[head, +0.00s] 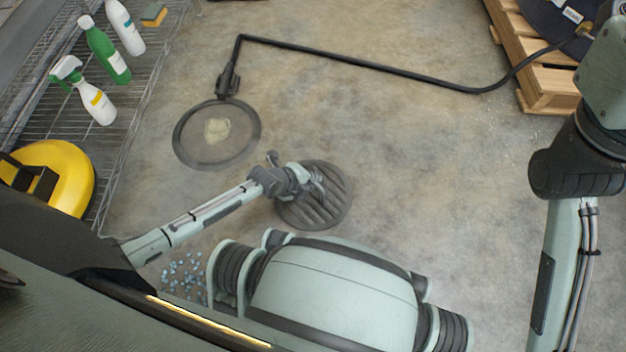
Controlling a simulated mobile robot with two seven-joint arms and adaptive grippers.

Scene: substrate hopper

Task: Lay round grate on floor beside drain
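The round grate (335,206) is dark and slatted. It shows in the head view just right of centre, in front of my base, and looks flat and level with the floor. The drain (254,145) is a dark ring up and left of it, uncovered, with a pale yellowish lump (217,130) inside. The grate is clear of the ring. My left gripper (319,184) is over the grate's upper left part and hides some of it. I cannot tell whether its fingers grip the grate or whether the grate touches the floor. My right arm is at the right; its gripper is out of view.
A black hose (380,68) with a nozzle (228,82) lies beyond the drain and runs to a wooden pallet (545,90). A wire rack (60,118) with bottles stands left. Bluish pellets (183,275) lie near my base. The floor to the right is clear.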

